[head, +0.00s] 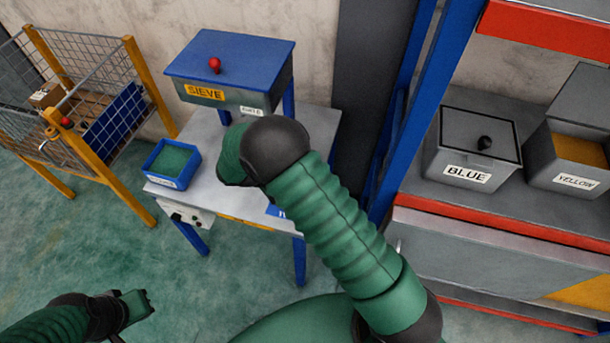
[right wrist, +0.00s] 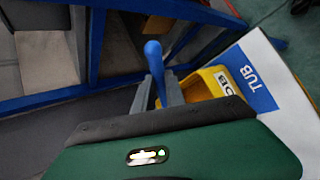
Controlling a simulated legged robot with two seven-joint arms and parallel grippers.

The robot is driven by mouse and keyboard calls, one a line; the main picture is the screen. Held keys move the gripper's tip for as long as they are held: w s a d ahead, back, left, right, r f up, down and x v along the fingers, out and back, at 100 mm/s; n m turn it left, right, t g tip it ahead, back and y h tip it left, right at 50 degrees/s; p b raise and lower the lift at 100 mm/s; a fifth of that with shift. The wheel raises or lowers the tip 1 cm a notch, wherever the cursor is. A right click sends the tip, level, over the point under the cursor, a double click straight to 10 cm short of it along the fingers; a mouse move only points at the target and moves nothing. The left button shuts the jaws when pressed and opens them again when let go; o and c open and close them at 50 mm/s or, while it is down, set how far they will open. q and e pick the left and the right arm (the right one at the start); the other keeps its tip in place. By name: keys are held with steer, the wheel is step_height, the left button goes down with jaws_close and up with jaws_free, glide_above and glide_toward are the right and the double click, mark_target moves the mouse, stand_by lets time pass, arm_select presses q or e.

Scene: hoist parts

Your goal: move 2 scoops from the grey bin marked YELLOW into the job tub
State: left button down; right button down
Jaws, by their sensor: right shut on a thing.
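The grey bin marked YELLOW (head: 567,178) stands on the shelf at the right, its lid raised and yellow material (head: 582,150) showing inside. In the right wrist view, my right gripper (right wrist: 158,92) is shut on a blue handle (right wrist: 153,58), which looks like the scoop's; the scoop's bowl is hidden. Beside the gripper is a yellow tub (right wrist: 208,80) with a white label, apparently the job tub, next to a blue TUB mark (right wrist: 247,78). My right arm hides the tub in the head view. My left gripper (head: 137,303) is low at the left; its jaws are unclear.
A closed grey bin marked BLUE (head: 470,150) stands beside the YELLOW bin. A blue SIEVE box (head: 230,65) and a blue tray of green material (head: 172,163) are on the grey table (head: 317,125). A wire cage (head: 85,55) stands at the left. Blue uprights (head: 425,100) edge the shelf.

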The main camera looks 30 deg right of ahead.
steer(key=r+y+p, duration=0.1)
steer(key=y+p, duration=0.2)
steer(key=r+m+y+p, duration=0.1)
steer(key=y+p, duration=0.3)
steer(key=r+g+y+p, duration=0.1)
steer(key=y+p, duration=0.3)
steer(key=shift+d, duration=0.25)
steer(key=c, duration=2.1)
jaws_free()
steer(key=shift+a, duration=0.3)
jaws_close()
